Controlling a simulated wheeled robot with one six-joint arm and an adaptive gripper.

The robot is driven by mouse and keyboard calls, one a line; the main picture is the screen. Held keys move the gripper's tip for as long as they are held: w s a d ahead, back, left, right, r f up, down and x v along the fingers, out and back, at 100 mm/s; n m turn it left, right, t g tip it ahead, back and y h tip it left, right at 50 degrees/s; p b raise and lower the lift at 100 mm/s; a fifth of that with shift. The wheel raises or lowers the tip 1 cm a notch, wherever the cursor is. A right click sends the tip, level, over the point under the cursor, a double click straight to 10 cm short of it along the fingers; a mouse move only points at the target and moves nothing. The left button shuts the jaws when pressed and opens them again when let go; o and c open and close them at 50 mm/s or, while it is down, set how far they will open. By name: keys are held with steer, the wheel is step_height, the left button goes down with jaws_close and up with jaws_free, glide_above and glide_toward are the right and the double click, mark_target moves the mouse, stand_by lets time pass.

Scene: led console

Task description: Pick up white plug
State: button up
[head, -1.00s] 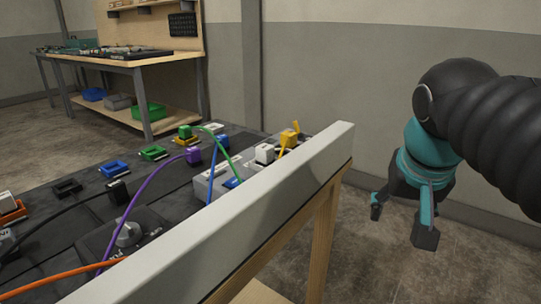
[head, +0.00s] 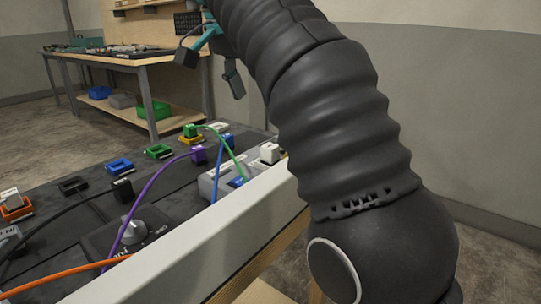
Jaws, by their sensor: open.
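A white plug (head: 269,152) stands at the right end of the console, close behind its pale raised edge and beside my arm. Another white plug-like block (head: 11,197) sits at the far left on an orange socket (head: 17,212). I cannot tell which of the two the task names. My gripper (head: 211,70) is open and empty, high above the far side of the console, in front of the back workbench. It is apart from both white pieces. My arm crosses the right half of the view and hides part of the console's right end.
The console (head: 75,232) carries purple, green, blue, black and orange cables, coloured sockets and a knob (head: 134,231). Its pale edge (head: 200,255) runs along the near right. A workbench (head: 130,60) with bins below stands behind, with open floor between.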

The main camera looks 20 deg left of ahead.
glide_above(269, 146)
steer(key=s+a, duration=0.1)
steer(key=s, duration=0.1)
step_height(269, 146, down, 8)
steer(key=shift+r, duration=0.25)
steer(key=shift+b+x, duration=0.9)
steer(key=shift+x, duration=1.95)
jaws_close()
